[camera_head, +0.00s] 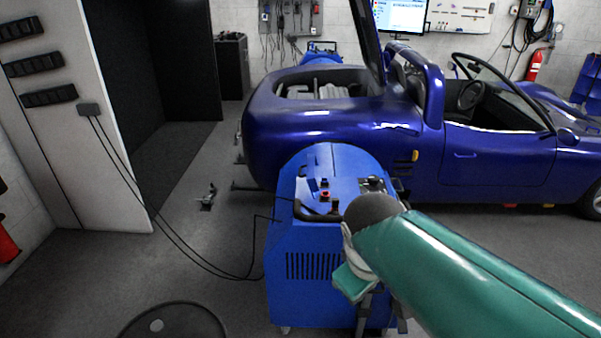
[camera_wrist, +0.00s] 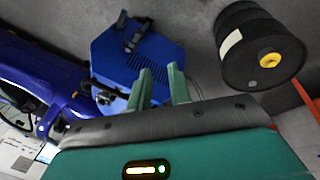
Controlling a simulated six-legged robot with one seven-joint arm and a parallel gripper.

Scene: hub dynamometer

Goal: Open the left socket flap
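The blue dynamometer unit (camera_head: 290,235) stands in front of the car's rear wheel area, with a sloped panel, a red button and a black handle on top. I cannot make out a left socket flap in either view; my arm covers part of the unit's right side. In the wrist view the unit (camera_wrist: 112,52) shows beyond my fingers. My gripper (camera_wrist: 160,78) has its two green fingers apart with nothing seen between them. In the head view my gripper is at the unit's right front, largely hidden by my arm.
A blue open car (camera_head: 490,160) stands behind the unit. A black drum (camera_wrist: 258,48) with a yellow cap is right of my fingers in the wrist view. Black cables (camera_head: 180,233) run from a wall box to the unit. Floor (camera_head: 95,270) is clear at left.

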